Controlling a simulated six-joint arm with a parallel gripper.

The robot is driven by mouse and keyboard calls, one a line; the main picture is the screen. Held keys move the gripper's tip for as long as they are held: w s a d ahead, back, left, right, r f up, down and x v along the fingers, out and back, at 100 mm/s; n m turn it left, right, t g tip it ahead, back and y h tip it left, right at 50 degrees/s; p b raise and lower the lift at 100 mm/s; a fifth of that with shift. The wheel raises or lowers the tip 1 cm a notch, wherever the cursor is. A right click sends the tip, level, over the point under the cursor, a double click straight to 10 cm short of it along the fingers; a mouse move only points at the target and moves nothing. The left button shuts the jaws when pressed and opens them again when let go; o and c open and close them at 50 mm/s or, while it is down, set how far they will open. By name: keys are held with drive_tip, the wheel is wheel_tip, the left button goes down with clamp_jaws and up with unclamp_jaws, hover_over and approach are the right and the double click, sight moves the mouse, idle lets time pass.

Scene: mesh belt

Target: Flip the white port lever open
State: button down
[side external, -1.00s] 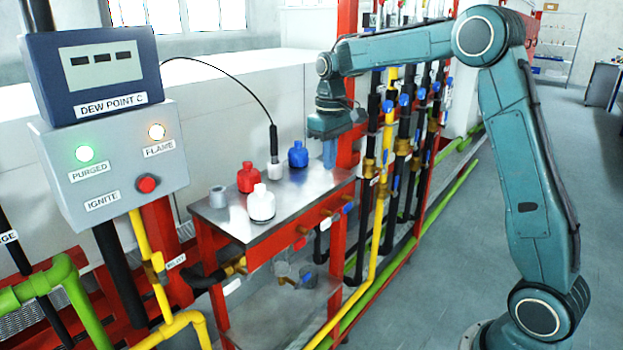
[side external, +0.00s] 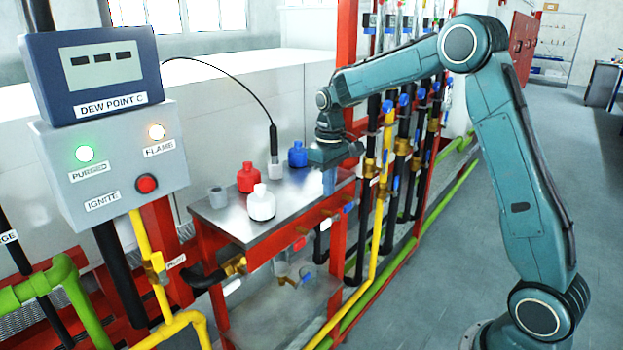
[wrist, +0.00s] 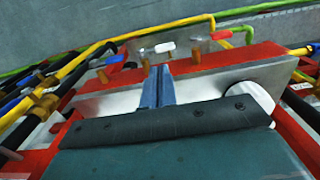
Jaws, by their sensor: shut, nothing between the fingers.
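In the wrist view the white lever (wrist: 165,47) shows just beyond the red bench edge, past the fingertips. My gripper (side external: 329,188) is shut and empty, pointing down over the bench's right end, above and apart from the white lever. Its blue fingers (wrist: 158,78) also show in the wrist view.
Vertical pipes (side external: 387,180) rise at the right. Open floor lies in front.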

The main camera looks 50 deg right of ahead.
sight(323, 223)
drive_tip(key=shift+f, duration=3.6)
drive_tip(key=shift+a+f, duration=0.4)
drive_tip(key=shift+a, duration=0.05)
drive_tip(key=shift+a+f, duration=0.4)
drive_tip(key=shift+f, duration=0.25)
drive_tip(key=shift+a+f, duration=0.2)
drive_tip(key=shift+f, duration=1.05)
wheel_tip(323, 223, up, 14)
